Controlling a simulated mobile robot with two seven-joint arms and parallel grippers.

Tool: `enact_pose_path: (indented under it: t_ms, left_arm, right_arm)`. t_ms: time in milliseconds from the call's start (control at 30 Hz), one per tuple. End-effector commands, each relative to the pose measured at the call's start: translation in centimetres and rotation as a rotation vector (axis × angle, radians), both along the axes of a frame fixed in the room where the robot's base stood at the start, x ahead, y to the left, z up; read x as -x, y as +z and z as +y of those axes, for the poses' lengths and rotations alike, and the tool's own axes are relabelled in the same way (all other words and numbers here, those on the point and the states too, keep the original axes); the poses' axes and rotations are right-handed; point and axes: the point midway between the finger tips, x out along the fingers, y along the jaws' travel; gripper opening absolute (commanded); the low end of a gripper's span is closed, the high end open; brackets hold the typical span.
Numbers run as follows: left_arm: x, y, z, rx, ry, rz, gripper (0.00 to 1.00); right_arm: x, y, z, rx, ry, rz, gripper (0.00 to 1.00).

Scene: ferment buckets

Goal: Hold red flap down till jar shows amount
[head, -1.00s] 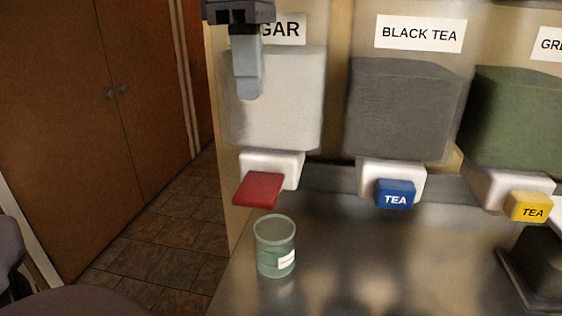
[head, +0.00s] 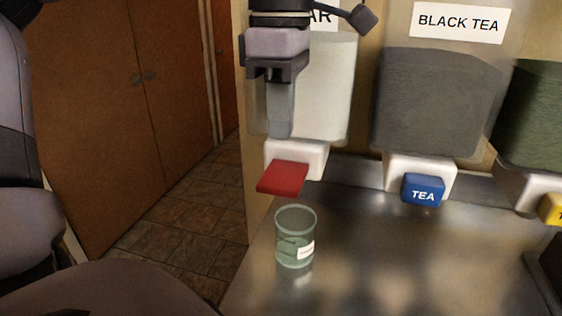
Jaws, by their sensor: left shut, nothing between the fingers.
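The red flap (head: 283,177) sticks out from the white spout (head: 312,158) under the pale sugar bin (head: 327,95). The green-tinted glass jar (head: 295,238) stands upright on the metal counter below and slightly right of the flap. It has a small white label, and I see no clear fill in it. My left gripper (head: 280,130) points down in front of the sugar bin, above the flap, with its fingers shut and empty. Its tips look a little above the flap and apart from it. My right gripper is not in view.
A dark bin (head: 437,105) labelled BLACK TEA with a blue TEA flap (head: 423,189) stands to the right. A green bin (head: 535,115) with a yellow flap (head: 551,209) is beyond it. The metal counter (head: 400,265) right of the jar is clear. Brown cabinets stand left.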

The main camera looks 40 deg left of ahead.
Motion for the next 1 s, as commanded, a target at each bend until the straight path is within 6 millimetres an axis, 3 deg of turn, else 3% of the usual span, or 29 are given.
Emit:
enact_pose_path:
  t_ms: [200,400,1000]
  left_arm:
    - [0.1,-4.3,0.0,0.002,-0.001,0.005,0.0]
    - [0.0,-6.3,0.0,0.001,0.0,0.002,0.0]
    - [0.0,-6.9,0.2,-0.004,0.001,-0.009,0.0]
  right_arm:
    - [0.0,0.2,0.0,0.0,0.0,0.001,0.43]
    - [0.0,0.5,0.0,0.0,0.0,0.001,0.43]
    - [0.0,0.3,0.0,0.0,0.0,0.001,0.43]
